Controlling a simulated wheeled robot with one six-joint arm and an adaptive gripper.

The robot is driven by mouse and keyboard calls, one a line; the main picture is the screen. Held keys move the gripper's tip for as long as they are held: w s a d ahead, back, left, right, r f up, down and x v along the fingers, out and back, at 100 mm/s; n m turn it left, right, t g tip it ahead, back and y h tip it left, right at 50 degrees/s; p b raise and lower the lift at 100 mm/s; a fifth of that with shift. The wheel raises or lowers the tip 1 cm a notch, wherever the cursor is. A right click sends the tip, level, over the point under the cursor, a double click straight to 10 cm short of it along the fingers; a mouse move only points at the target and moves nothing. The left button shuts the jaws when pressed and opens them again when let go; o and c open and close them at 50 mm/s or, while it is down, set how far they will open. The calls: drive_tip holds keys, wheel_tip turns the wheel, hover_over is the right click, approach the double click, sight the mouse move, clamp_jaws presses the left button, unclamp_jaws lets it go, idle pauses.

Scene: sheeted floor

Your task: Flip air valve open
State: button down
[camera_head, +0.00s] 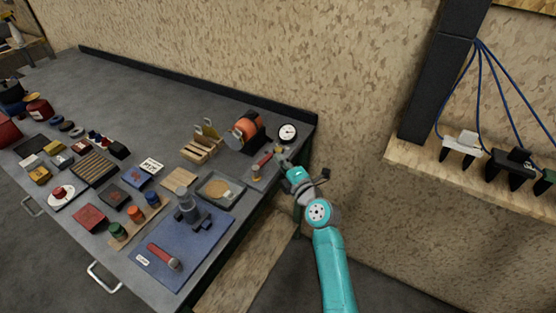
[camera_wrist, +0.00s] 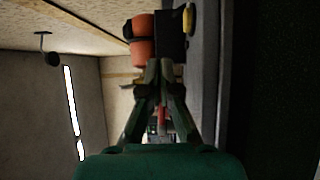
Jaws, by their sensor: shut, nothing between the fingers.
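The air valve assembly sits on a grey plate near the right end of the workbench, with a red lever (camera_head: 264,160) and a brass fitting (camera_head: 256,171). A round white-faced gauge (camera_head: 288,132) stands just behind it. My gripper (camera_head: 281,154) is at the right of the red lever, in front of the gauge; I cannot tell whether it touches either. In the wrist view my gripper (camera_wrist: 159,66) has its fingers brought together, with nothing visible held. A red part (camera_wrist: 162,116) shows between the finger links, partly hidden by them.
An orange reel (camera_head: 243,130) stands left of the gauge and shows close to my fingers in the wrist view (camera_wrist: 142,38). A wooden rack (camera_head: 201,148), a tray (camera_head: 221,188) and a blue mat (camera_head: 190,245) lie farther left. The wall closes off the bench's back.

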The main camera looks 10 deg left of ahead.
drive_tip(key=shift+w+a+n+g+y, duration=0.3)
drive_tip(key=shift+w+n+g+y, duration=0.15)
drive_tip(key=shift+n+g+y, duration=0.3)
drive_tip(key=shift+w+a+r+n+g+y, duration=0.1)
drive_tip(key=shift+a+n+g+y, duration=0.15)
drive_tip(key=shift+y, duration=0.2)
drive_tip(key=shift+d, duration=0.1)
drive_tip(key=v, duration=1.2)
drive_tip(key=shift+d, duration=0.1)
